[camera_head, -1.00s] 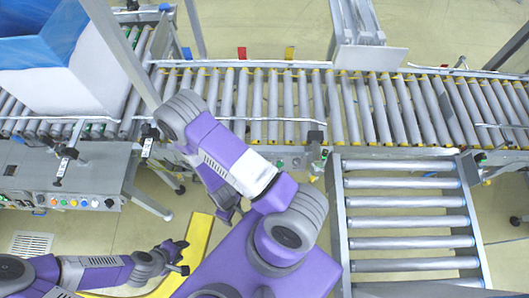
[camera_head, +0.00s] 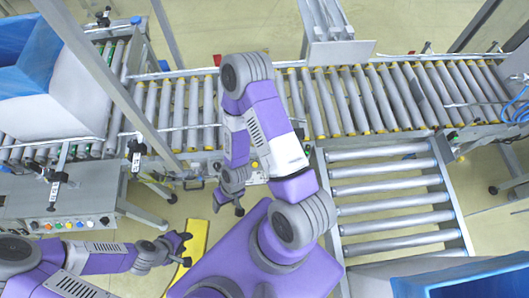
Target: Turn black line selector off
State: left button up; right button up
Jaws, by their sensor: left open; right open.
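The control panel (camera_head: 20,209) is at the left, on the side of the conveyor. Along its front edge runs a row of several small coloured buttons. A dark knob (camera_head: 104,220) at the right end of the row looks like the black line selector; its setting is too small to tell. My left gripper (camera_head: 182,250) is open and empty, to the right of and below the panel, apart from it. My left forearm lies just below the row of buttons. My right gripper (camera_head: 232,202) is open and empty, pointing down in front of the conveyor.
A roller conveyor (camera_head: 345,100) runs across the back. A roller section (camera_head: 395,205) branches toward me at the right. A grey box with blue liner (camera_head: 75,75) stands on the left end. Another blue-lined box (camera_head: 450,280) is at the lower right. A yellow floor strip (camera_head: 195,240) lies beneath my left gripper.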

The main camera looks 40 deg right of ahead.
aim_at(217, 166)
jog(key=z, duration=0.75)
